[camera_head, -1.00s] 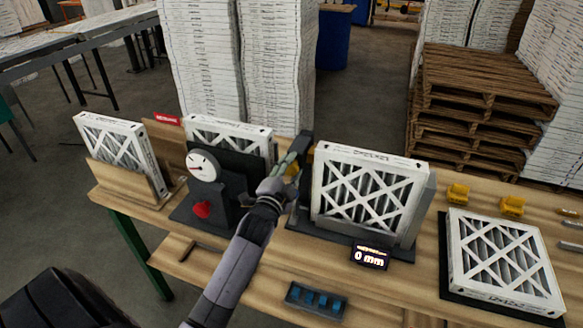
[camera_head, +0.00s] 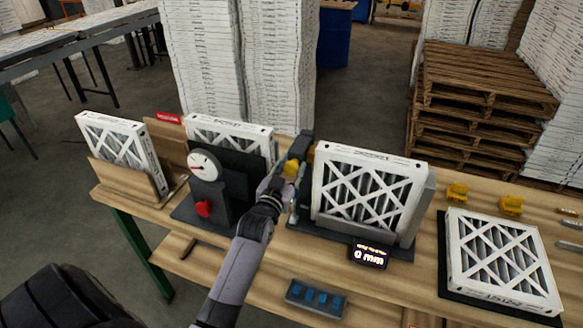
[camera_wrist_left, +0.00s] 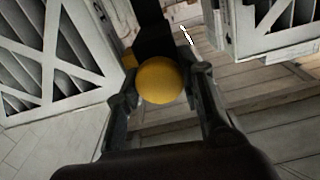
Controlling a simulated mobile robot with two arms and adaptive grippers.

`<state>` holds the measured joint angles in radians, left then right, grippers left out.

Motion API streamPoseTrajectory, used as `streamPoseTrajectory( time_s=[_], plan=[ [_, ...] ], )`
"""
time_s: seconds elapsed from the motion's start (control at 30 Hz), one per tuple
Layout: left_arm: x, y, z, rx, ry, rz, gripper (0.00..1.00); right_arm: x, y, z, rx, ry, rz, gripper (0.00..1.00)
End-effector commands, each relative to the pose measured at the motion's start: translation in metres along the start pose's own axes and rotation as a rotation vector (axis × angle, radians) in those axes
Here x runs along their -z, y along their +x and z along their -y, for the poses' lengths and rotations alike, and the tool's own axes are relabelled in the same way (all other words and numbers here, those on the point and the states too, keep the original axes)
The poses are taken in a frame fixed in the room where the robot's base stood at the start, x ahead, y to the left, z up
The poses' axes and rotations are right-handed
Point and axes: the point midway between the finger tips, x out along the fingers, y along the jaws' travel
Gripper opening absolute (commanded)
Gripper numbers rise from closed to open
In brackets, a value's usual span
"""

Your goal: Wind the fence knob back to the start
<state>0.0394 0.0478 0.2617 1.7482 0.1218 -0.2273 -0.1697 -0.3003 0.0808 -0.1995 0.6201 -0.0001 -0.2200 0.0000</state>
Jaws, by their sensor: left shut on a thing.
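The yellow fence knob (camera_head: 291,168) sits on the dark upright fence part (camera_head: 302,146) between two white boxed filters. My left gripper (camera_head: 288,176) reaches it from the front and is shut on the knob. In the left wrist view the round knob (camera_wrist_left: 160,80) sits between the two fingertips (camera_wrist_left: 158,86). The small display (camera_head: 369,255) at the front of the bench appears to read 0 mm. My right gripper is not in view.
A filter in a dark stand (camera_head: 368,195) is close right of my left gripper. A dial gauge with a red knob (camera_head: 204,208) stands left of my forearm. Another filter (camera_head: 502,260) lies at the right. A blue-buttoned box (camera_head: 315,298) sits in front.

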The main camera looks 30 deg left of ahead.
Motion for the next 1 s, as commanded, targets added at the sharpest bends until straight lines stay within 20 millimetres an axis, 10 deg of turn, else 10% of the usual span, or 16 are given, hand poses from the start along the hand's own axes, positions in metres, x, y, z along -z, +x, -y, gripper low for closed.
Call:
streamPoseTrajectory(
  time_s=[1.0],
  plan=[
    [-0.0038,-0.0004,0.0003,0.001,-0.969,0.007,0.07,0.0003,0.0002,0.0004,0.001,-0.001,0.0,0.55]
  ],
)
